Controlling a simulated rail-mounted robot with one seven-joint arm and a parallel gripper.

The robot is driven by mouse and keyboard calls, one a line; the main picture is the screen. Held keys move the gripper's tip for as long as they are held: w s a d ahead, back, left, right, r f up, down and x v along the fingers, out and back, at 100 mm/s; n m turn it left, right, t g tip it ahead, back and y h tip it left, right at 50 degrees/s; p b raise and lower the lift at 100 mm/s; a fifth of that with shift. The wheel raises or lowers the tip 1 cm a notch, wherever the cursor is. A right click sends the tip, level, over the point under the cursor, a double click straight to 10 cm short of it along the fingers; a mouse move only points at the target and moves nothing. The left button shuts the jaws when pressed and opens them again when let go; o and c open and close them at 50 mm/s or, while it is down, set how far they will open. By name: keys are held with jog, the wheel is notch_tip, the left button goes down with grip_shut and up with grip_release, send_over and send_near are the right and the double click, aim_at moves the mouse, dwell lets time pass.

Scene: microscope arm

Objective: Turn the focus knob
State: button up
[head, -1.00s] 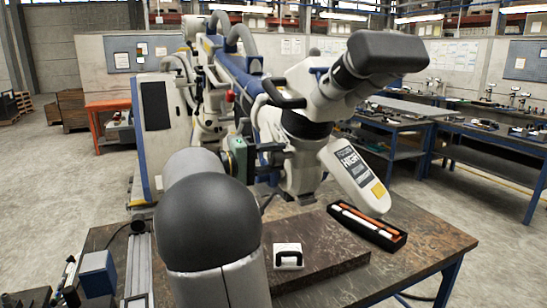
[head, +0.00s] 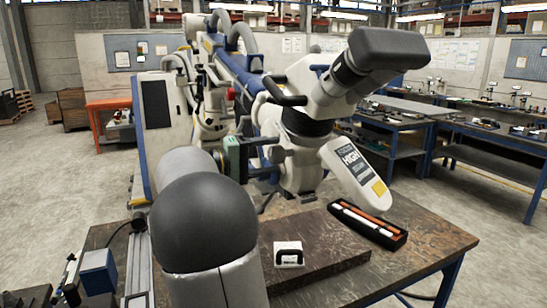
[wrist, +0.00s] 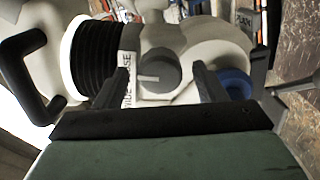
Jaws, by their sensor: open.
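The focus knob (wrist: 158,69) is a round dark grey knob with a white mark line on its face, on the light body of the microscope. In the wrist view my gripper (wrist: 161,76) is open, with one black finger on each side of the knob. Whether the fingers touch the knob or stand short of it, I cannot tell. In the head view the microscope head (head: 310,120) hangs over the table.
A black ribbed sleeve (wrist: 98,58) and a black curved handle (wrist: 30,75) are left of the knob in the wrist view. A blue round part (wrist: 236,84) is close on its right.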

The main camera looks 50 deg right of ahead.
jog(key=b+v, duration=0.2)
jog(key=v, duration=1.3)
jog(key=shift+a, duration=0.3)
jog(key=s+a+f+n+t+y, duration=0.3)
jog(key=s+a+f+y, duration=0.15)
jog(key=f, duration=0.45)
jog(key=s+a+f+n+t+y, duration=0.3)
jog(key=s+a+f+n, duration=0.15)
jog(key=f, duration=0.45)
jog(key=s+a+f+t+y, duration=0.1)
jog(key=s+a+f+y, duration=0.3)
jog(key=a, duration=0.5)
jog(key=s+a+f+t+y, duration=0.2)
jog(key=s+a+f+y, duration=0.2)
jog(key=s+a+f, duration=0.2)
jog(key=a+f, duration=0.2)
jog(key=a, duration=0.1)
jog(key=shift+s+a+f, duration=0.2)
jog(key=shift+s+f, duration=0.1)
jog(key=shift+n+y, duration=0.25)
